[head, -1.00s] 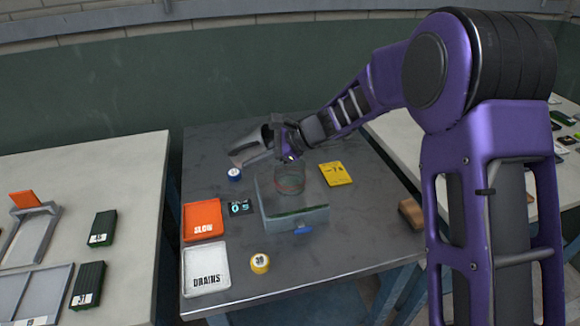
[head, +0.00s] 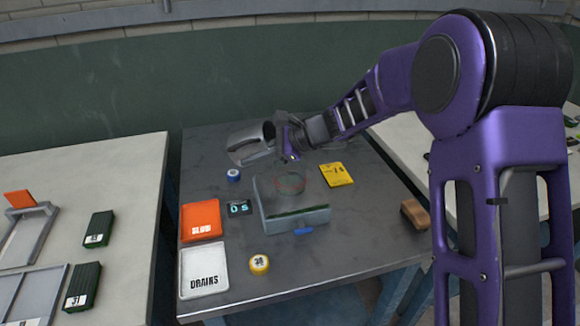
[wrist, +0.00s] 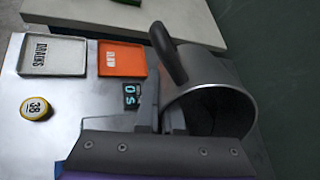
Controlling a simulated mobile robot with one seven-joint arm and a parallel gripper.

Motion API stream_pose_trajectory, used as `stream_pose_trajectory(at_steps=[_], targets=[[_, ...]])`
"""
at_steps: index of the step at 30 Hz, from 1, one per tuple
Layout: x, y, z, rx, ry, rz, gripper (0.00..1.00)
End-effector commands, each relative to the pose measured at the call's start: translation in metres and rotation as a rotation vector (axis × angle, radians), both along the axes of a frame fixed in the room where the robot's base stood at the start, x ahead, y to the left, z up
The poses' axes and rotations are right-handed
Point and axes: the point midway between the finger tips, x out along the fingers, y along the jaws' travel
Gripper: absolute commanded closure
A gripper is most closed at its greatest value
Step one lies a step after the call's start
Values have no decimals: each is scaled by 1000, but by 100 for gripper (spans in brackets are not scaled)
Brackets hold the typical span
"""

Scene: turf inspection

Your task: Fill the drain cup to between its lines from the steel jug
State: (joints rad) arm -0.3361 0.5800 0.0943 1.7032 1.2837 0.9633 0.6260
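My gripper (wrist: 165,120) is shut on the steel jug (wrist: 205,75), at its side near the rim. In the head view the grey jug (head: 246,146) hangs above the back of the dark table, tilted, with its dark mouth toward the upper right. In the wrist view its dark handle points up and left; its contents are too dark to tell. The drain cup (head: 291,184) is clear with reddish lines. It stands on a clear-sided turf box (head: 300,218), below and right of the jug. I cannot make out any water in the cup.
A timer (head: 238,208) reads 0 s. Left of the box are an orange tray (head: 201,236) and a white DRAINS tray (head: 204,284). A yellow weight (head: 259,263), blue-topped weight (head: 233,175), yellow card (head: 336,174) and brush (head: 414,213) lie around it.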

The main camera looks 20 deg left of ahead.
Motion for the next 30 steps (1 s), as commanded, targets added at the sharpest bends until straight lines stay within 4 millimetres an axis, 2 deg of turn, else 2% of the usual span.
stream_pose_trajectory(at_steps=[30], targets=[[0,0,5,83,4,1,100]])
